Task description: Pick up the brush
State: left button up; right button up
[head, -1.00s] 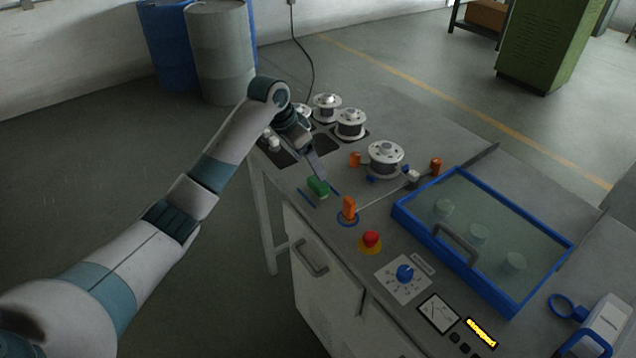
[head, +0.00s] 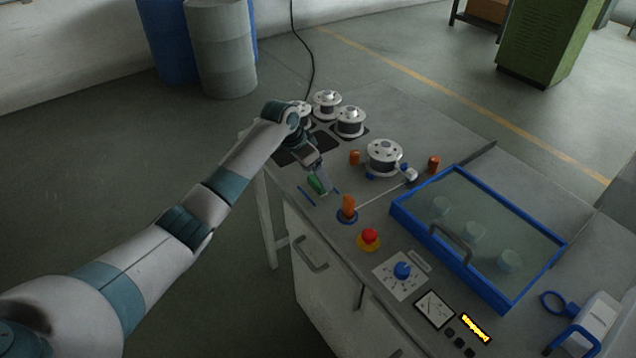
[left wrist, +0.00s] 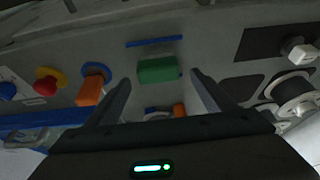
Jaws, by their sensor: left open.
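The brush appears to be the small green block (head: 315,184) lying on the grey bench top near its left edge, between two thin blue strips. No bristles can be made out. My left gripper (head: 325,187) is just above and beside it and partly hides it in the head view. In the left wrist view the green block (left wrist: 158,70) lies between and a little beyond the two spread fingertips (left wrist: 160,79). The fingers are open and hold nothing. Whether they touch the block cannot be told. My right gripper is not in view.
An orange post (head: 347,207) and a red button (head: 369,238) stand close to the block. Several metal spools (head: 349,122) stand behind it, and another (head: 384,156) to its right. A blue-framed glass cover (head: 480,235) fills the right of the bench.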

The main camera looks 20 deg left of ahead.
pick_arm(q)
jog(key=shift+p+x, duration=0.65)
jog(key=shift+x, duration=1.15)
jog(key=shift+s, duration=0.1)
jog(key=c, duration=1.2)
